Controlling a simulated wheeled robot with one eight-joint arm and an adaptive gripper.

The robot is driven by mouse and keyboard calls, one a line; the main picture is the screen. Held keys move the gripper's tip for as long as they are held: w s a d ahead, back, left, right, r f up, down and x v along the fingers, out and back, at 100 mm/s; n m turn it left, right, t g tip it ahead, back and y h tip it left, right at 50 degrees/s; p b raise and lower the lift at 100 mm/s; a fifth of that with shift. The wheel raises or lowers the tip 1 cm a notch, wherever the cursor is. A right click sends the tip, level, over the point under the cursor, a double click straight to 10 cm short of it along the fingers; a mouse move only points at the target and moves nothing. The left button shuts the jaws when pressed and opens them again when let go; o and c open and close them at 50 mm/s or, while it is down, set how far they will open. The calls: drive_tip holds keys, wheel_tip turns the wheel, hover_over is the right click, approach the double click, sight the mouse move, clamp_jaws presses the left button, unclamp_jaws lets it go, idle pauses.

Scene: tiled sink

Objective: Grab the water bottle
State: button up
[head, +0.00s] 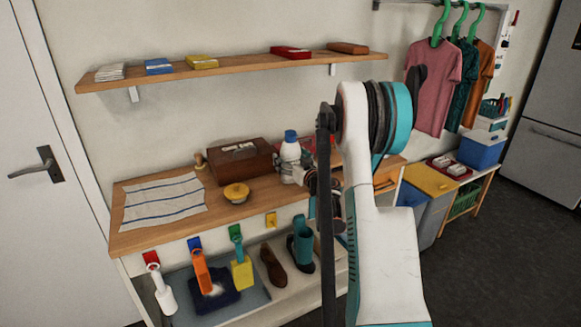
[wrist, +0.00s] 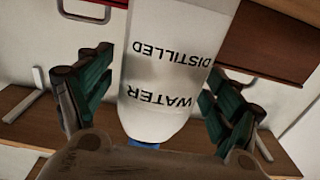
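The water bottle (head: 290,152) is white with a blue cap and stands upright on the wooden counter in the head view. In the wrist view the bottle (wrist: 165,75) appears upside down, with the words "DISTILLED WATER" on it and its blue cap at the bottom edge. My gripper (wrist: 160,95) is open, with one green-padded finger on each side of the bottle.
A striped cloth (head: 163,203) lies at the counter's left. A wall shelf (head: 235,70) runs above. A red object (head: 331,153) is partly hidden behind my arm.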

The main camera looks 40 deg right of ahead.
drive_tip(key=c, duration=1.3)
drive_tip(key=shift+c, duration=0.2)
drive_tip(key=shift+r, duration=0.15)
